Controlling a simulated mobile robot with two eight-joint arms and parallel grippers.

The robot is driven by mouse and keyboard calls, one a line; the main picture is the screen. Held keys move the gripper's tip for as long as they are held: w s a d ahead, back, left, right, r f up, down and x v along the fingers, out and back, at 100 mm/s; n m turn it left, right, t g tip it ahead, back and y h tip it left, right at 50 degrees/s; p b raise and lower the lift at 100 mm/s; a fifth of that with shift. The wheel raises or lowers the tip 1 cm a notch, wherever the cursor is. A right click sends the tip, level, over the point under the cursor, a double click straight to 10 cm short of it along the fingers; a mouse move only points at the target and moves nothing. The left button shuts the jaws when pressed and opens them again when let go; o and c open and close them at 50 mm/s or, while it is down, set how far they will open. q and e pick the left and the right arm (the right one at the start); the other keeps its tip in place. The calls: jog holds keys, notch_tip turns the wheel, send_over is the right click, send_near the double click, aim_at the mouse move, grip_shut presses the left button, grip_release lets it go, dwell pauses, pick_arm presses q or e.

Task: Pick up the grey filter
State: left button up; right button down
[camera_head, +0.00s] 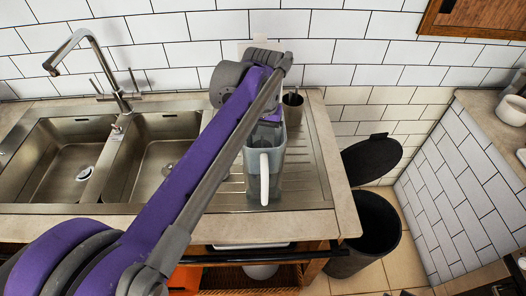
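The grey filter (277,180) is a see-through grey jug with a white handle facing me. It stands upright on the ribbed drainboard right of the sink. My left arm comes in from the lower left, rises across the sink and bends at the wall behind the jug. Its far end comes down at the jug's top, where a small grey and purple part shows. The fingers of my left gripper are hidden there, so I cannot tell whether they are open or touching the jug. My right gripper is not in view.
A dark grey cup (293,108) stands close behind the jug on the right. The steel double sink (70,160) and tap (112,90) lie left. A black bin (376,225) with its lid up stands right of the counter. The drainboard's right side is bare.

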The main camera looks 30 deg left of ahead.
pick_arm(q)
jog(key=c, duration=1)
jog(key=shift+r, duration=0.2)
